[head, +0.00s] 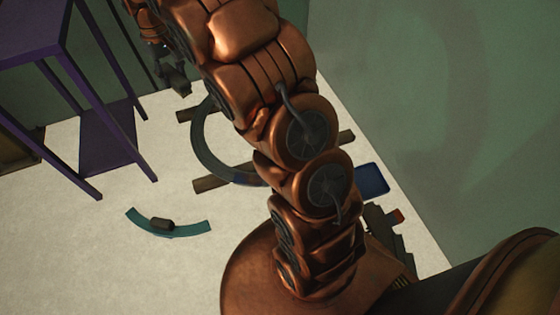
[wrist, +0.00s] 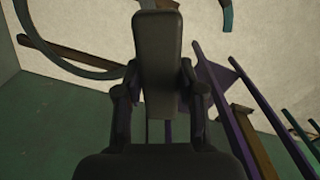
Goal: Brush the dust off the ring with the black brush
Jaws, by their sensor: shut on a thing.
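The grey ring (head: 196,140) lies on brown beams on the pale floor, and my arm hides its right part. A darker bluish patch shows on its near edge; I cannot tell whether it is dust. The ring also shows at the upper left of the wrist view (wrist: 36,38). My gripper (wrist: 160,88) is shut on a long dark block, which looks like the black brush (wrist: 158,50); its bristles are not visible. In the head view my gripper (head: 179,84) is at the upper left, beyond the ring and apparently above the floor.
A purple stand (head: 107,140) is at the left. A teal curved strip (head: 190,229) with a small dark block (head: 162,224) lies on the floor in front. A blue tray (head: 372,179) is right of my arm. A green wall (head: 450,120) bounds the right.

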